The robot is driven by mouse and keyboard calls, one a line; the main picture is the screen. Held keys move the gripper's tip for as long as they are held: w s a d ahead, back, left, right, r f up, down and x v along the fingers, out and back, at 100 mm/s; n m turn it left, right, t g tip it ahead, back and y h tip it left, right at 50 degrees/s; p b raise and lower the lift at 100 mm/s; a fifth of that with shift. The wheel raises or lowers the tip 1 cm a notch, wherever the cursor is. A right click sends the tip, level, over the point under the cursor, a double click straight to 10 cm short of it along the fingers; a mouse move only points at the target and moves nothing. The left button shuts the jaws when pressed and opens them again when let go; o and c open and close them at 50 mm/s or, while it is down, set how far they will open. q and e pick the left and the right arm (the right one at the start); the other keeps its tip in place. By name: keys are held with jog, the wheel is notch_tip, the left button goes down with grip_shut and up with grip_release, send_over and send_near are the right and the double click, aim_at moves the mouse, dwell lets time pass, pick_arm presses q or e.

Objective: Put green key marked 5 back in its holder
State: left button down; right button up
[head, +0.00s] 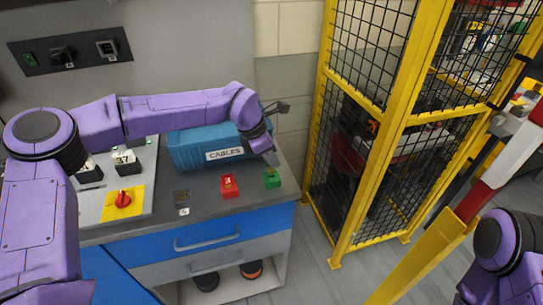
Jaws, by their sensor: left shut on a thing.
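A green key (272,180) is at the right end of the grey counter top, close to its front edge. My left gripper (271,160) reaches down from above and is shut on the upper part of this green piece. Its number is hidden or too small to read, and I cannot tell how deep it sits in a holder. A red key marked 3 (229,186) stands to its left. A dark holder spot (182,196) with a white tag reading 4 is further left. My right gripper is out of the picture.
A blue CABLES box (190,151) stands behind the keys, close to my left forearm. A yellow mesh fence (391,120) stands right of the counter, and a yellow, red and white barrier (420,264) is at the lower right.

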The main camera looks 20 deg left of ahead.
pick_arm(q)
jog(key=shift+f+b, duration=0.9)
jog(key=shift+f, duration=0.85)
jog(key=c, duration=1.1)
grip_release()
jog(key=shift+o, duration=0.2)
jog(key=b+v, duration=0.1)
jog(key=v, duration=0.9)
jog(key=shift+r+b, duration=0.25)
jog(key=shift+b, duration=0.1)
jog(key=shift+a, duration=0.1)
